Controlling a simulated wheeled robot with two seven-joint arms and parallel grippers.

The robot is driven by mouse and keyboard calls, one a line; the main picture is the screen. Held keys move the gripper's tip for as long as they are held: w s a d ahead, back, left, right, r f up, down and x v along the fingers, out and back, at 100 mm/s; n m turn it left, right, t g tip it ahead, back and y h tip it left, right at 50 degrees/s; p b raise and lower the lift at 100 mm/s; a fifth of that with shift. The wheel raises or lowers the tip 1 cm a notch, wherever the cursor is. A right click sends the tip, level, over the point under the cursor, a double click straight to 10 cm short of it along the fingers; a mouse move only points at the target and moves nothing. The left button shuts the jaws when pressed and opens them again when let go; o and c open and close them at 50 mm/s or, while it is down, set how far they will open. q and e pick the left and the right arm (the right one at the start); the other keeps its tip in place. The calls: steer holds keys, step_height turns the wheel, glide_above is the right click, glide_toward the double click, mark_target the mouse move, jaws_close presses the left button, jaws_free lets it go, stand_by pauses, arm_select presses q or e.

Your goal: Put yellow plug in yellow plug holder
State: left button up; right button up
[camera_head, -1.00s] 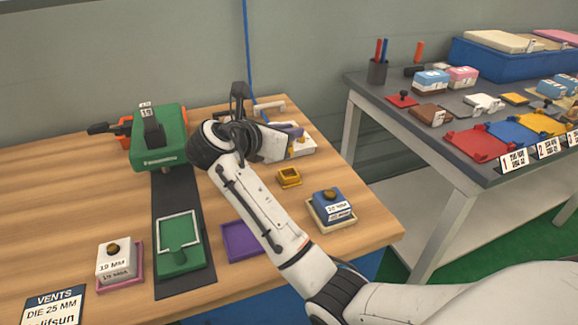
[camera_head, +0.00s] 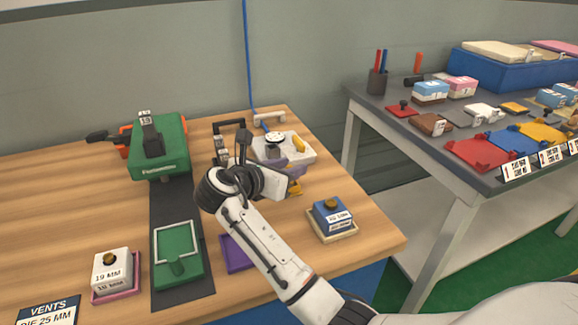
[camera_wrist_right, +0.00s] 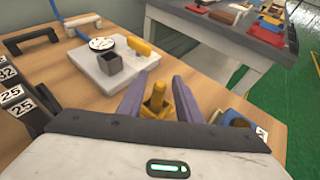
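My right gripper (camera_head: 287,180) is low over the right part of the wooden table. In the right wrist view, its two purple fingers (camera_wrist_right: 157,98) stand apart on either side of a yellow piece with an upright stem (camera_wrist_right: 156,92) that looks like the yellow plug. A gap shows between stem and fingers. A wider yellow base (camera_wrist_right: 155,112) below looks like the holder; whether the plug is seated in it I cannot tell. In the head view the fingers mostly hide this yellow piece (camera_head: 295,188). My left gripper is out of view.
Behind the gripper lies a white tray (camera_wrist_right: 116,72) with a grey cup (camera_wrist_right: 109,61), a dial (camera_wrist_right: 101,44) and a yellow elongated piece (camera_wrist_right: 139,46). A blue block (camera_head: 332,216) sits to the right; a purple tray (camera_head: 236,254) is partly hidden by my arm.

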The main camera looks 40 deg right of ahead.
steer(key=p+v, duration=0.1)
steer(key=v, duration=1.1)
steer(key=shift+r, duration=0.2)
